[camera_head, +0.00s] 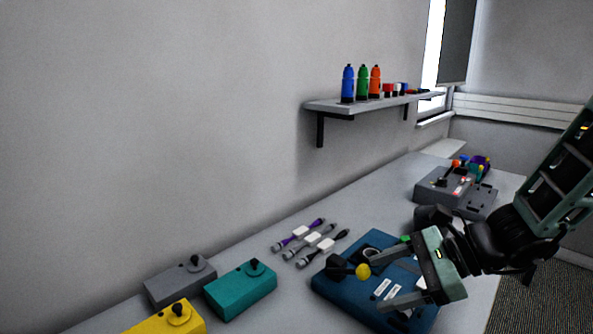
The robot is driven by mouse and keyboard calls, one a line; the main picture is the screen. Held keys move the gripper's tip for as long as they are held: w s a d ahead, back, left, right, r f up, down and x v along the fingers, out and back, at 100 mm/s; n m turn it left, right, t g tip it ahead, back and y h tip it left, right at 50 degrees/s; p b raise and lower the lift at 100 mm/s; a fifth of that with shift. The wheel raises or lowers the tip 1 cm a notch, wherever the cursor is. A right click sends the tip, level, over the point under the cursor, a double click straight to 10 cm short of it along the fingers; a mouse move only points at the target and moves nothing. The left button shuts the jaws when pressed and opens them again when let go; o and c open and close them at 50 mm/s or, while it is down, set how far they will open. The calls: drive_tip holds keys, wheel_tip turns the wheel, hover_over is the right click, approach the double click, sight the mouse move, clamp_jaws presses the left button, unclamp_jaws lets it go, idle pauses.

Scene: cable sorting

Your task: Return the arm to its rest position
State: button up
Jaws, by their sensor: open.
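My gripper (366,289) hangs at the right, above the blue panel, at the end of my green and black arm. Its two fingers are spread apart and point left, with no object visible between them. My gripper hides part of the panel. Several cables (316,242) with white tags lie side by side just left of the panel.
Teal (240,291), grey (180,281) and yellow (168,320) boxes stand at the front left of the table. A grey device (456,193) stands at the back right. A wall shelf (330,105) holds bottles. Table (375,198) behind the cables is clear.

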drive_tip(key=s+a+r+n+g+h, duration=0.1)
drive_tip(key=s+n+h, duration=0.4)
drive_tip(key=s+n, duration=0.4)
drive_tip(key=s+a+r+n+g+h+p, duration=0.1)
drive_tip(key=s+n+h, duration=0.4)
drive_tip(key=s+n, duration=0.4)
drive_tip(key=n, duration=0.7)
drive_tip(key=shift+s+a+r+g+h, duration=0.2)
drive_tip(key=shift+s+g+h, duration=0.1)
drive_tip(key=shift+s+g, duration=0.1)
